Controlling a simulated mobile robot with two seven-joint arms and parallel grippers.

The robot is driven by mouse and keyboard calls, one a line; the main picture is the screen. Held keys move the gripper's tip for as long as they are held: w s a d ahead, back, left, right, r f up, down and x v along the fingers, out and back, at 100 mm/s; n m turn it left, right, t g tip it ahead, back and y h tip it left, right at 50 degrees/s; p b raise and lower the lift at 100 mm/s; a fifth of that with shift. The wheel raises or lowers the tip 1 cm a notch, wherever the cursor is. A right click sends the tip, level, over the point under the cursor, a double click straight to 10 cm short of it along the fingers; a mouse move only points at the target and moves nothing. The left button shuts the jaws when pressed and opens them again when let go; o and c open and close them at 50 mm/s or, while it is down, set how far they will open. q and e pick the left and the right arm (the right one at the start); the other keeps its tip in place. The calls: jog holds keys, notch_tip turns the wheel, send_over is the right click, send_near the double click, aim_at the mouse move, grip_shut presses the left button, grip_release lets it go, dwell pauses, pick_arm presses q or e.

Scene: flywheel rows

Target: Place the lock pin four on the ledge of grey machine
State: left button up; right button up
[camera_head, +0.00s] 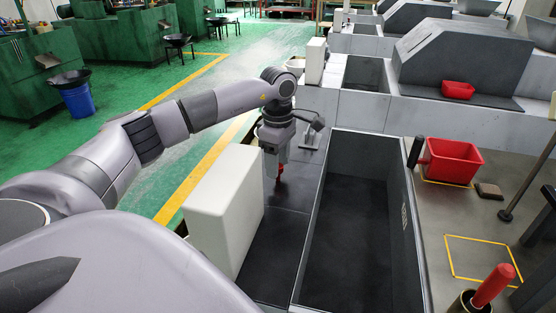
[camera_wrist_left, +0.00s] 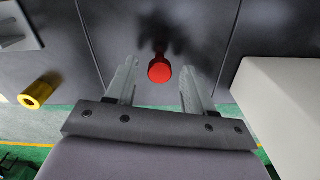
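A red-topped pin (camera_head: 281,169), which I take for lock pin four, is at the dark ledge (camera_head: 276,225) of the grey machine, below my left gripper (camera_head: 279,152). In the left wrist view its round red head (camera_wrist_left: 159,70) lies between the two fingers of my left gripper (camera_wrist_left: 159,85), with a visible gap on each side. The fingers are open and appear not to touch it. The pin looks upright on the ledge; its lower end is hard to see. My right gripper is not in view.
A white box (camera_head: 226,209) stands close to the left gripper. A deep dark trough (camera_head: 350,240) lies to the right. A red bin (camera_head: 450,160), a yellow-taped square and a red-handled tool (camera_head: 494,285) in a cup are further right. A yellow cylinder (camera_wrist_left: 38,93) shows in the wrist view.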

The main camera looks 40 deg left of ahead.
pick_arm(q)
notch_tip(320, 180, up, 12)
jog(key=shift+r, duration=0.15)
dwell(0.4)
dwell(0.3)
jog(key=shift+p, duration=0.3)
